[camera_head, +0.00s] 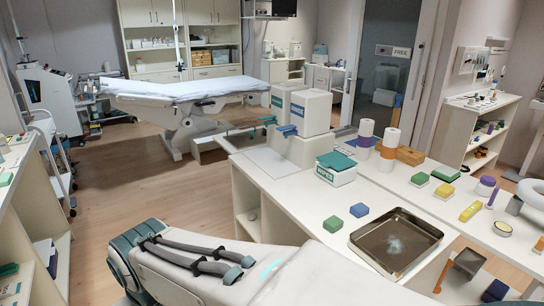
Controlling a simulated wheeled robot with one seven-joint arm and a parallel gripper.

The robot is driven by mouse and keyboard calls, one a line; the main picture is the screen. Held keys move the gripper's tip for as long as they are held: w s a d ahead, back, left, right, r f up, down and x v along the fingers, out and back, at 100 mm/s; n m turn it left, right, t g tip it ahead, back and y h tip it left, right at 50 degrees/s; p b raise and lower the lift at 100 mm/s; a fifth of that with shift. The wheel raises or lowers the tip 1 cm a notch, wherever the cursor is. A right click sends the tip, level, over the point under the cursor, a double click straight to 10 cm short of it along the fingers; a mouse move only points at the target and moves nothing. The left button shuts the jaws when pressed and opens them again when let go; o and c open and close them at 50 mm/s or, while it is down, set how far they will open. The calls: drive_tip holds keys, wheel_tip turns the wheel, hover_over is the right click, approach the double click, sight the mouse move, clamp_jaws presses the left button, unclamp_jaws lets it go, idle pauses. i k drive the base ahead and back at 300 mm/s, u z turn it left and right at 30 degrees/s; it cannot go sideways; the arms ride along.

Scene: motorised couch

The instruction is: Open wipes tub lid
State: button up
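The wipes tub (332,179) is a small white box with a green lettered label on its front. It stands on the white counter in the middle of the head camera view. Its teal-green lid (337,160) lies flat on top and looks closed. Nothing touches the tub. My gripper cannot be made out in this view. A white and teal form with grey bars fills the bottom of the picture, and I cannot tell whether it is part of me.
Sponges (444,191) lie to the right.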

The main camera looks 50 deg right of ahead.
sight(335, 161)
drive_tip(key=z, duration=0.8)
drive_tip(key=i, duration=0.85)
drive_tip(key=z, duration=1.15)
drive_tip(key=i, duration=0.2)
drive_tip(key=z, duration=0.15)
